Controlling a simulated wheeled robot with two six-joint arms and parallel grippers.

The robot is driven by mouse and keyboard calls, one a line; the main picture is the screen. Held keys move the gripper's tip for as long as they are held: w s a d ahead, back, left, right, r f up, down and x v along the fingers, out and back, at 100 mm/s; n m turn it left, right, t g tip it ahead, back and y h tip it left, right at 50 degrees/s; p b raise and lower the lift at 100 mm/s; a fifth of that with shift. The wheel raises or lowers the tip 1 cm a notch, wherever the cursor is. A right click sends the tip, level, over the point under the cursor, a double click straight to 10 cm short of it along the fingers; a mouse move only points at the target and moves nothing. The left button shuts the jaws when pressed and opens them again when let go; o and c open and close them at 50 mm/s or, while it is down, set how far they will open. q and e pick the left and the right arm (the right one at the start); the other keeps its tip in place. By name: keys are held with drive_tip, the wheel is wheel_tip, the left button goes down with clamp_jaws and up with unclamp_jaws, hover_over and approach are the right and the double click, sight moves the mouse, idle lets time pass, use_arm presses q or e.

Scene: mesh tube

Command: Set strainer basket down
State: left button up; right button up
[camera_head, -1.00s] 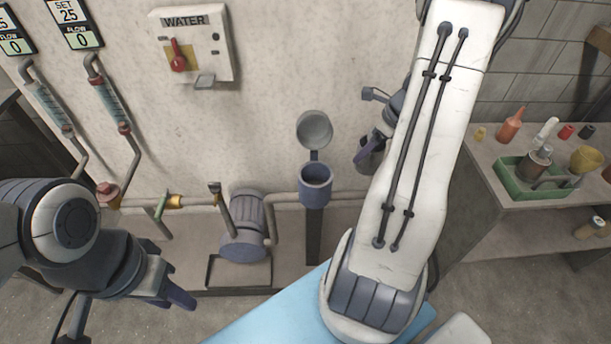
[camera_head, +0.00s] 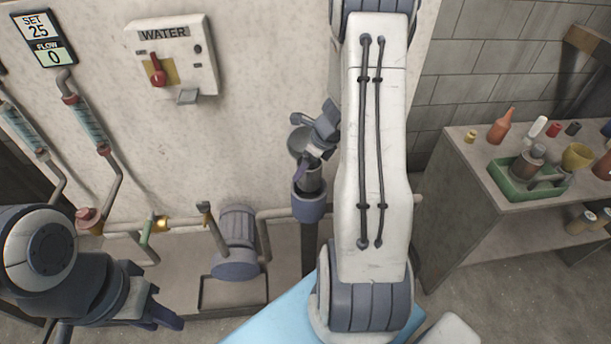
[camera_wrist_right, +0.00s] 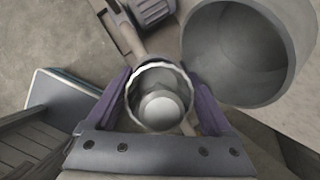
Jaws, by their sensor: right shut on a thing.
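In the right wrist view, the fingers of my right gripper (camera_wrist_right: 162,100) are shut on the basket's pale round rim (camera_wrist_right: 160,68). In the head view the basket is lined up with the blue-grey strainer housing (camera_head: 309,208); I cannot tell whether its lower end is inside. The housing's round lid (camera_head: 297,143) stands open behind, partly hidden by the gripper. My left gripper (camera_head: 160,300) is low at the left, away from the basket; its opening is unclear.
A wide grey open cup (camera_wrist_right: 248,50) is beside the basket in the right wrist view. A pump (camera_head: 236,243) and pipes stand left of the housing. A side table (camera_head: 475,195) with a green tray (camera_head: 507,184) is at the right.

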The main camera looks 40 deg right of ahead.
sight(306, 177)
drive_tip(key=shift+f+b, duration=0.65)
drive_tip(key=shift+f, duration=1.2)
drive_tip(key=shift+f, duration=0.1)
drive_tip(key=shift+f+b, duration=0.5)
drive_tip(key=shift+b, duration=0.1)
drive_tip(key=o, duration=1.3)
drive_tip(key=shift+r, duration=0.1)
